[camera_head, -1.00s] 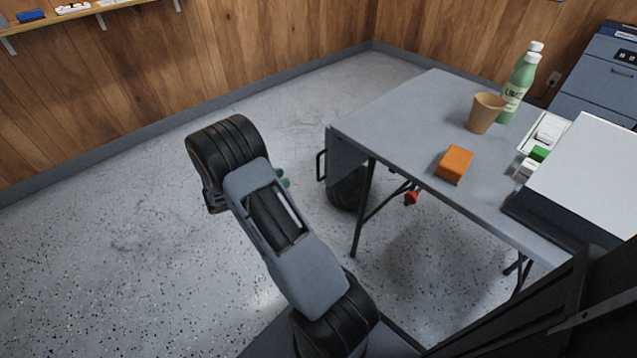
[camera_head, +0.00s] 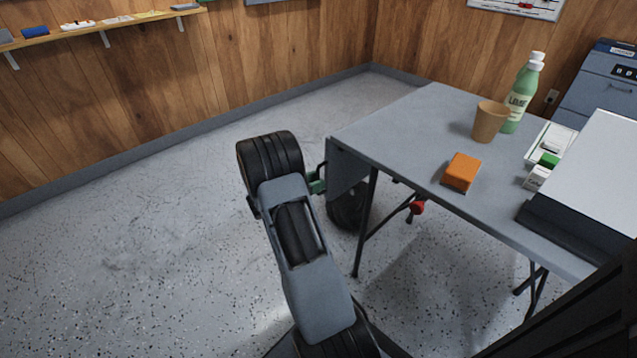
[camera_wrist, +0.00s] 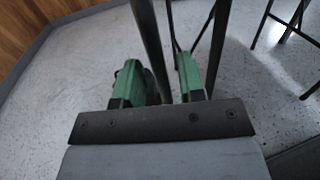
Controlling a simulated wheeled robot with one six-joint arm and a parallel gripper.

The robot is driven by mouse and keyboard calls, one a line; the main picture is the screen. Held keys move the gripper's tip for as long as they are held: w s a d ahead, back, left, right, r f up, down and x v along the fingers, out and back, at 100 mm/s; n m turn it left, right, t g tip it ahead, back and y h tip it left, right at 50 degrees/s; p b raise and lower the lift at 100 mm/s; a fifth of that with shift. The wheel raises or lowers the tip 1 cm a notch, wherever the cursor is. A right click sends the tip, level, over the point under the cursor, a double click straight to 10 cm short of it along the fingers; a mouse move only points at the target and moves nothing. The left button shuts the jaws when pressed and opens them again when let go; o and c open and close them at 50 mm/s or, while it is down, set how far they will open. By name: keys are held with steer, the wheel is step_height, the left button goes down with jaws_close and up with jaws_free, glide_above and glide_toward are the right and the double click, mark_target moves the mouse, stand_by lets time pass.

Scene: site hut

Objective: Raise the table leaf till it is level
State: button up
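The table leaf (camera_head: 346,168) hangs down at the left end of the grey folding table (camera_head: 410,125). A black handle (camera_head: 320,168) juts from its outer side. My gripper (camera_head: 317,184) is at this handle, partly hidden behind my wrist. In the wrist view, my two green fingers (camera_wrist: 160,82) are apart. A dark bar runs between them in the picture; I cannot tell whether it is the handle, the leaf's edge or a leg, or whether they touch it.
An orange block (camera_head: 462,172), a tan cup (camera_head: 490,122) and a green bottle (camera_head: 521,95) stand on the table. A red knob (camera_head: 416,208) shows on the brace beneath. A dark round object (camera_head: 347,210) is below the leaf. The floor at left is clear.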

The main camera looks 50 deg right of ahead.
steer(key=shift+s+d, duration=0.15)
steer(key=shift+d, duration=0.45)
jaws_close()
